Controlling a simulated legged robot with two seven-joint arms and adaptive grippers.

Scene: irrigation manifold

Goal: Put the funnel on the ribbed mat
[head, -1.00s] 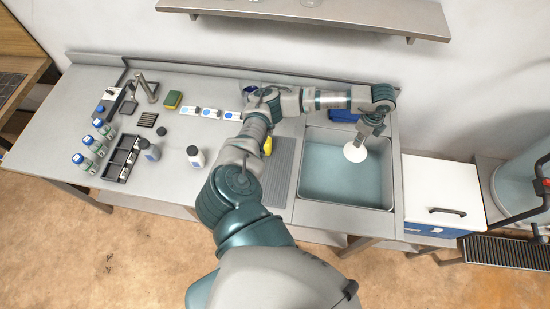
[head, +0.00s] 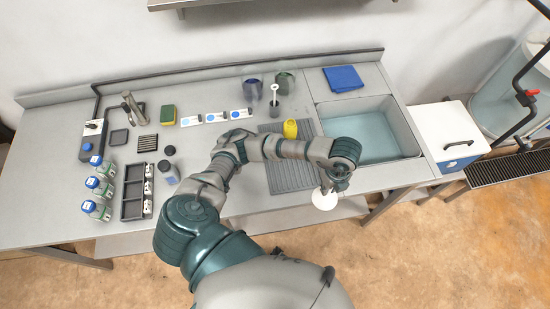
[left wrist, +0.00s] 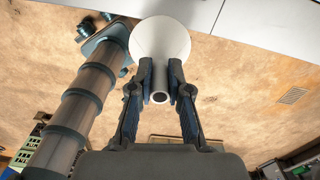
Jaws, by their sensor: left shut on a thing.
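The white funnel (head: 325,201) hangs from my left gripper (head: 333,184), in front of the bench's front edge, near the right front corner of the ribbed mat. In the left wrist view the two fingers (left wrist: 160,76) are shut on the narrow stem of the funnel (left wrist: 160,38), with floor behind its wide cone. The grey ribbed mat (head: 284,178) lies flat on the bench, left of the sink. My left arm covers part of the mat. My right gripper is not in view.
A yellow object (head: 290,129) stands on the mat's far part. The sink (head: 368,137) is right of the mat, with a blue cloth (head: 343,79) behind it. Clear cups (head: 285,83) stand behind the mat. A black tray (head: 133,190) and bottles are at left.

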